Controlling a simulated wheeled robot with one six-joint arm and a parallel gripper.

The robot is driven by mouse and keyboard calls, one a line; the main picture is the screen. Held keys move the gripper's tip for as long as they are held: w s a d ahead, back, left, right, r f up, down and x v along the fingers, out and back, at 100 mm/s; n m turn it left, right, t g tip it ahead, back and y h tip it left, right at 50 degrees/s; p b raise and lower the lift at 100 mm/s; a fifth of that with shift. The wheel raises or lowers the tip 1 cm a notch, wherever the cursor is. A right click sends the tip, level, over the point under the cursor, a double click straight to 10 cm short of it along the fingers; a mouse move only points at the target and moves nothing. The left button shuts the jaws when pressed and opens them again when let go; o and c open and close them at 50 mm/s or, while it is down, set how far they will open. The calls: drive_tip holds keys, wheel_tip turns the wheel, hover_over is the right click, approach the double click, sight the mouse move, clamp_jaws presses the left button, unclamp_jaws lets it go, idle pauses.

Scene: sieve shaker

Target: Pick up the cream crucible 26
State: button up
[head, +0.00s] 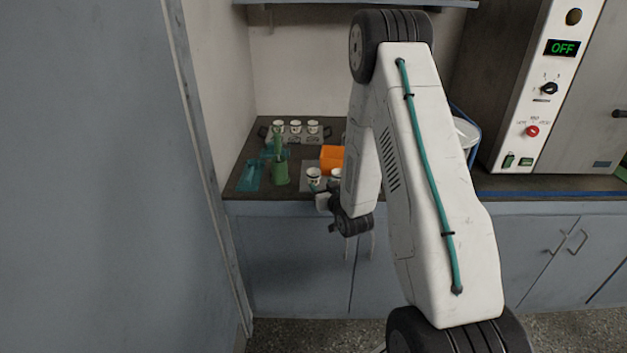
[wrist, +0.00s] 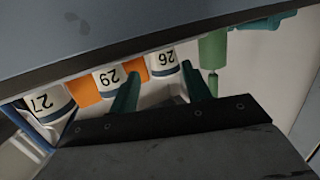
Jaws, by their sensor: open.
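The cream crucible 26 (wrist: 164,63) shows upside down in the wrist view, with a dark band and a black number. In the head view it appears to be the left cup (head: 314,174) at the front of the counter, beside the orange box. My gripper (wrist: 160,72) is open, its two green fingers apart and nothing held between them. Crucible 26 shows in the gap beyond the fingertips; I cannot tell the exact distance. In the head view my gripper (head: 325,202) is at the counter's front edge, just in front of the cups.
Crucible 29 (wrist: 110,77) and crucible 27 (wrist: 43,104) stand left of 26 in the wrist view. An orange box (head: 332,154) is behind. A green holder (head: 280,172) and teal tray (head: 249,176) are left. Several cups (head: 296,127) stand in a back rack.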

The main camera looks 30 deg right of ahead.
sight(316, 181)
drive_tip(key=x, duration=0.7)
drive_tip(key=shift+w+a, duration=0.15)
drive_tip(key=shift+a, duration=0.1)
drive_tip(key=c, duration=0.8)
